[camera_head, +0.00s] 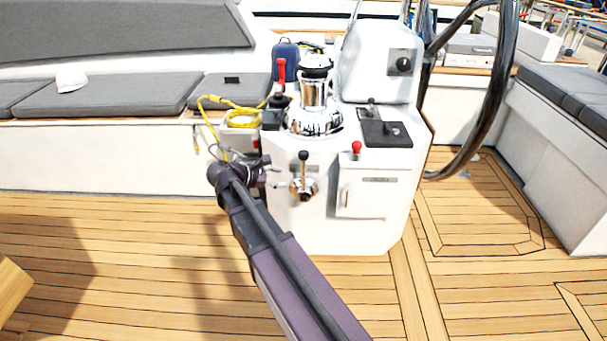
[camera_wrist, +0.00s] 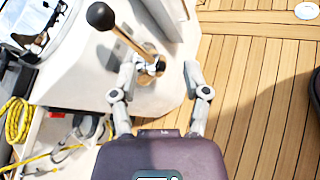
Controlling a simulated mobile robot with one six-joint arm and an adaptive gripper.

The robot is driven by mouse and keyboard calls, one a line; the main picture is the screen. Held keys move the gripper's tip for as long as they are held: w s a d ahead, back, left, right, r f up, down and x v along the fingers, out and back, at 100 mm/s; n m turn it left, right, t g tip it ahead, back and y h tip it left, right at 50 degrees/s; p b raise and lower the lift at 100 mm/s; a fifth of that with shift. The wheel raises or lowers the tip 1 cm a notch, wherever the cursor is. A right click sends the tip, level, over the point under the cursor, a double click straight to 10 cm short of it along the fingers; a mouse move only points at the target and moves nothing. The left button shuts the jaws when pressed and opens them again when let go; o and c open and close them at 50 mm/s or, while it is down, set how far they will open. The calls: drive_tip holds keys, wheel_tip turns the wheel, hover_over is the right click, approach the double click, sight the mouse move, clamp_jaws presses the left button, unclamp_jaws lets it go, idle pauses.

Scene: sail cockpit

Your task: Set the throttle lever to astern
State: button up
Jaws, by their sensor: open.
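In the head view my gripper (camera_head: 266,172) is just left of the lever. I cannot tell whether a finger touches the mount.
A red-knobbed lever (camera_head: 356,149) and a small panel with a handle stand right of the throttle. A chrome winch (camera_head: 314,100) and yellow rope (camera_head: 208,107) are above and left. The steering wheel (camera_head: 490,100) is at right. The teak deck in front is mostly clear.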

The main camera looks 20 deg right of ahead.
sight(304, 162)
drive_tip(key=w+a+f+n+t+h+b, duration=0.1)
drive_tip(key=w+f+n+h+b, duration=0.2)
drive_tip(key=b, duration=0.6)
drive_tip(key=w+n+h, duration=0.1)
drive_tip(key=w+n, duration=0.1)
drive_tip(key=w, duration=0.1)
drive_tip(key=shift+a+h, duration=0.35)
drive_tip(key=shift+h, duration=0.05)
drive_tip(key=shift+d, duration=0.1)
drive_tip(key=shift+w+d, duration=0.3)
drive_tip(key=shift+d, duration=1.95)
drive_tip(key=shift+w+d, duration=0.25)
drive_tip(key=shift+d, duration=2)
drive_tip(key=shift+w+d, duration=0.3)
drive_tip(key=shift+d, duration=1.95)
clamp_jaws()
